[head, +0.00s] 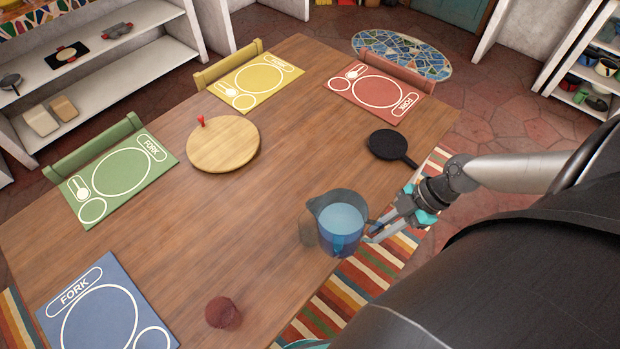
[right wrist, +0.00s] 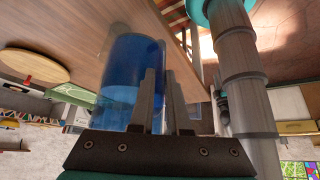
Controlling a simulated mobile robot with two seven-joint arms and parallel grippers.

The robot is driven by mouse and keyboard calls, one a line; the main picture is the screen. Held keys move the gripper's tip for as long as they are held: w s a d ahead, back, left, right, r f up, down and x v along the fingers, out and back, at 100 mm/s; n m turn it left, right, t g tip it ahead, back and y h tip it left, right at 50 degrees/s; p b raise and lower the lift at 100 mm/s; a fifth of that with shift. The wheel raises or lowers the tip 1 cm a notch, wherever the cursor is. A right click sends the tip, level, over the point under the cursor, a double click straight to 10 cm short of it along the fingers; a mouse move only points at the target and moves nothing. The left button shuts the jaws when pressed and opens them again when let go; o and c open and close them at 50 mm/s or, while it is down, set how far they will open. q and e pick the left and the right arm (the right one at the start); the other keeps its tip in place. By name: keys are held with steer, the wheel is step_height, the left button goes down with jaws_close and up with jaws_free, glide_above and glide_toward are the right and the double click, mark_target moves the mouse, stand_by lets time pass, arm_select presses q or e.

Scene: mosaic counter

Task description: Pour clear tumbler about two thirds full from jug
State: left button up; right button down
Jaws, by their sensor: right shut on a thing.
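The jug (head: 341,240) is see-through, with blue liquid in it, and stands about upright near the table's right edge in the head view. It also shows large in the right wrist view (right wrist: 128,75). My right gripper (head: 374,229) is shut on the jug at its handle side; the fingers hide most of the handle. A clear tumbler (head: 307,232) is just left of the jug, partly hidden behind it. I see no liquid in it. I cannot tell whether the jug touches the table. My left gripper is not in view.
A dark red round thing (head: 223,312) stands near the front edge. A wooden round board (head: 222,150) and a black pan (head: 388,146) lie farther back. Blue (head: 105,310), green, yellow and red placemats lie along the edges. The table's middle is clear.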

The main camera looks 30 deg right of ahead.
steer(key=shift+w, duration=0.15)
steer(key=shift+r+g+h+p, duration=0.3)
steer(key=shift+r+g+p, duration=0.2)
steer(key=shift+r, duration=0.2)
steer(key=shift+w+d+b, duration=0.35)
steer(key=shift+w+d, duration=0.05)
steer(key=shift+d, duration=0.3)
steer(key=shift+w+d+b, duration=0.3)
steer(key=shift+w+d, duration=0.05)
steer(key=shift+d, duration=0.35)
